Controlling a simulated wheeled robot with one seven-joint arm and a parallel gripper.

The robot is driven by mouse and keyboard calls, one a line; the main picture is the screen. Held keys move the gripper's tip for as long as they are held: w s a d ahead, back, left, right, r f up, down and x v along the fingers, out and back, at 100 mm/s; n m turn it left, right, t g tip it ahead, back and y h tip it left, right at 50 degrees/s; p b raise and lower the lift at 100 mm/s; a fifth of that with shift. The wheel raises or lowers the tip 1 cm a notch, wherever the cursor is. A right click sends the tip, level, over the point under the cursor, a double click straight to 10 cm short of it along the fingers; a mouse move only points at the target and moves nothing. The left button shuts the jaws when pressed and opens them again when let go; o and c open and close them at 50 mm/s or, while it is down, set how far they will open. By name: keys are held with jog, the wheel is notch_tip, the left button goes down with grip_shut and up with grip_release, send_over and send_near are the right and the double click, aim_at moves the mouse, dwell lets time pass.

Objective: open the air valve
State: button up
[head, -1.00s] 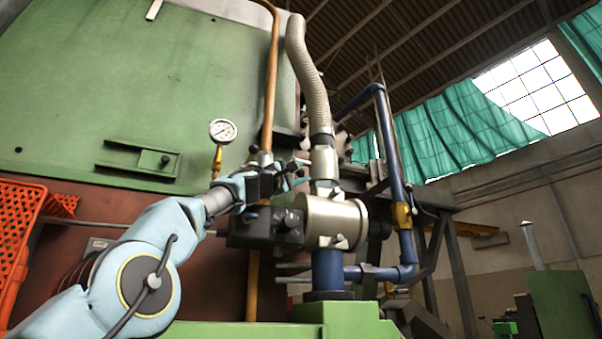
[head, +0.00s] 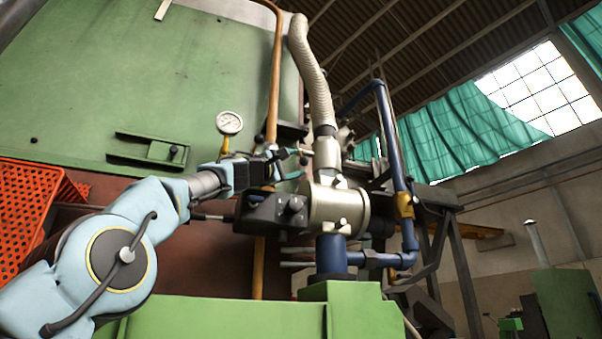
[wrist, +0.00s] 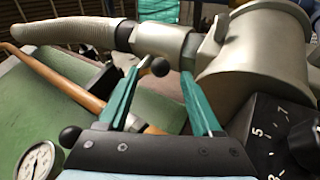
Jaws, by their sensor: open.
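A grey metal valve body (head: 340,207) stands on a blue pipe, with a pale ribbed hose (head: 308,65) above it. It also shows large in the wrist view (wrist: 262,50). My gripper (head: 297,163) is just left of the pipe neck above this body. In the wrist view my gripper (wrist: 166,78) is open, its two teal fingers apart. A small black ball knob (wrist: 160,66) shows between the fingertips, on or near a thin silver rod. I cannot tell whether the fingers touch it. A second black ball (wrist: 69,135) is left of the gripper base.
A black box with a numbered dial (wrist: 285,135) is close on the right in the wrist view. A pressure gauge (head: 229,123) and copper pipe (head: 274,80) are near my arm. An orange perforated crate (head: 25,210) is at left, blue piping (head: 390,130) at right.

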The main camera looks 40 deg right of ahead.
jog(key=b+v, duration=0.4)
jog(key=v, duration=0.1)
jog(key=shift+a+f, duration=0.15)
jog(key=shift+a, duration=0.1)
